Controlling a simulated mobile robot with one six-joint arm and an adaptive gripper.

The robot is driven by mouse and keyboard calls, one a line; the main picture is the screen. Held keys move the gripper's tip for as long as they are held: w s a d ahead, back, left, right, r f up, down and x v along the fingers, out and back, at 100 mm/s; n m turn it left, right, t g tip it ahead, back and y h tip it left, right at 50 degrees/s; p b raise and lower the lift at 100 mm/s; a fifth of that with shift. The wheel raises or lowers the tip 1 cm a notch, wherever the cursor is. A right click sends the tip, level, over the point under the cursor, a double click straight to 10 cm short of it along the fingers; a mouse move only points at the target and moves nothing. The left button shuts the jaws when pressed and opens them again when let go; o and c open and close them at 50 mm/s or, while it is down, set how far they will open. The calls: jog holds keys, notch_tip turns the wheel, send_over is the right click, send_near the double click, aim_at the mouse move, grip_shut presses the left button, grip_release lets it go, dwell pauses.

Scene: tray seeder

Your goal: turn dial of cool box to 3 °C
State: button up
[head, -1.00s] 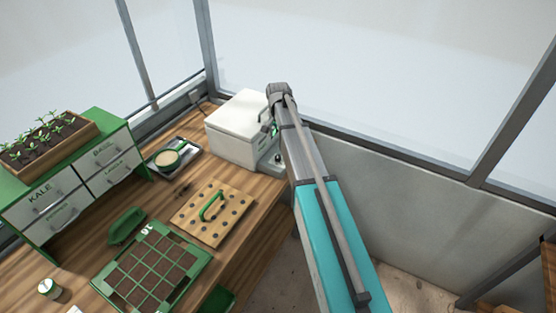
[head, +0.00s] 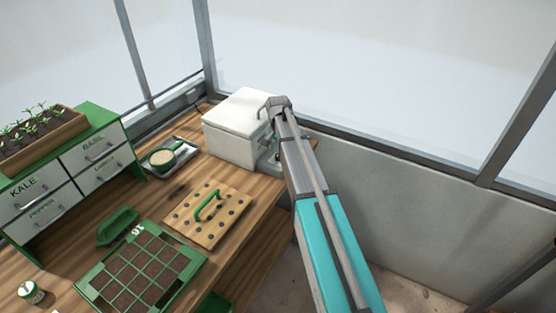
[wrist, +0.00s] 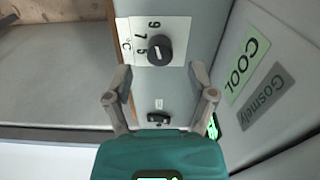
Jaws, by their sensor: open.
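The white cool box (head: 232,145) stands at the far end of the bench in the head view. In the wrist view its dial is a round dark knob (wrist: 160,50) with a pale pointer mark, on a white scale plate (wrist: 178,24) reading 9, 7, 5 and °C. I see no 3 on the plate, and the exact setting is unclear. My gripper (wrist: 160,76) is open, its fingertips apart on either side just below the knob in the picture, not closed on it. In the head view my arm mostly hides the gripper and dial.
A small black switch (wrist: 158,118) sits below the dial, between the fingers.

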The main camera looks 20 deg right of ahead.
aim_at(278, 155)
jog(key=shift+f+b, duration=1.4)
jog(key=shift+f, duration=0.3)
grip_shut()
